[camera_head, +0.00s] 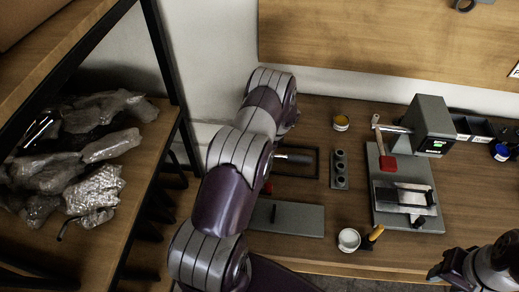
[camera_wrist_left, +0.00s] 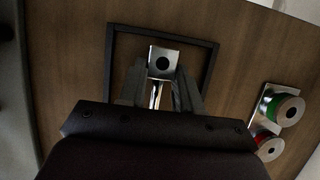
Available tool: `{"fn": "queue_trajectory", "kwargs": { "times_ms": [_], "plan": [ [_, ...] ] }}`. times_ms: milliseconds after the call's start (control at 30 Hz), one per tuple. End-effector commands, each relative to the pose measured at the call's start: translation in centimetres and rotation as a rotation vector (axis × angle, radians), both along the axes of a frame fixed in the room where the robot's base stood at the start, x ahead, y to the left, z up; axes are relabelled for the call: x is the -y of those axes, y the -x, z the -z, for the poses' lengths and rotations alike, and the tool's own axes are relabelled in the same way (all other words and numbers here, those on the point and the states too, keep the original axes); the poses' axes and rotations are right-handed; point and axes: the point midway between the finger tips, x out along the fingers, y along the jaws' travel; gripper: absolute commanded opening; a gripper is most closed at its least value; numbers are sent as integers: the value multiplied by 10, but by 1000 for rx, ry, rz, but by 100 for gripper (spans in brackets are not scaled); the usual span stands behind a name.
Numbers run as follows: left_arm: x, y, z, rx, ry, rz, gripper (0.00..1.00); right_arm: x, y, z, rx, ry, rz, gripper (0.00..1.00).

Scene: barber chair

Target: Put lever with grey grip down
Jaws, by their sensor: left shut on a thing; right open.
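My left gripper (camera_wrist_left: 162,98) is shut on a shiny metal lever part (camera_wrist_left: 157,92), which shows between its fingers in the left wrist view. A square metal end with a dark hole (camera_wrist_left: 163,60) sticks out beyond the fingertips, over the area inside a black square frame (camera_wrist_left: 211,68). Whether it touches the table I cannot tell. My right gripper (camera_head: 440,272) is open and empty at the bottom right.
A grey device (camera_head: 430,120) with a red-gripped lever (camera_head: 388,163) stands at right. A grey block with holes (camera_head: 340,170), a yellow-topped cup (camera_head: 341,122), a white cup (camera_head: 349,240) and a grey plate (camera_head: 290,218) are near the frame. Red and green spools (camera_wrist_left: 285,108) sit right.

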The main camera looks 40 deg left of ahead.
Motion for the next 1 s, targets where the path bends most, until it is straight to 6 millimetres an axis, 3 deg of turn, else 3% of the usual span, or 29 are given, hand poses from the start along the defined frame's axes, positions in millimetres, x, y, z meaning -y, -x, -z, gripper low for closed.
{"fn": "queue_trajectory", "kwargs": {
  "times_ms": [33, 100, 467, 533, 900, 1000],
  "plan": [
    [0, 0, 2, 0, 0, 0, 37, 0, 0, 2, 0, 0, 0, 43],
    [0, 0, 1, 0, 0, 0, 59, 0, 0, 1, 0, 0, 0, 43],
    [0, 0, -7, 0, 0, 0, 59, 0, 0, -6, 0, 0, 0, 43],
    [3, -3, -11, 3, -1, 0, 59, 0, 0, 1, 0, 0, 0, 43],
    [33, -19, -91, 3, 0, 1, 59, 0, 0, 21, 0, 0, 0, 43],
    [38, -21, -105, 2, 0, 1, 59, 0, 0, 23, 0, 0, 0, 43]
  ]
}}
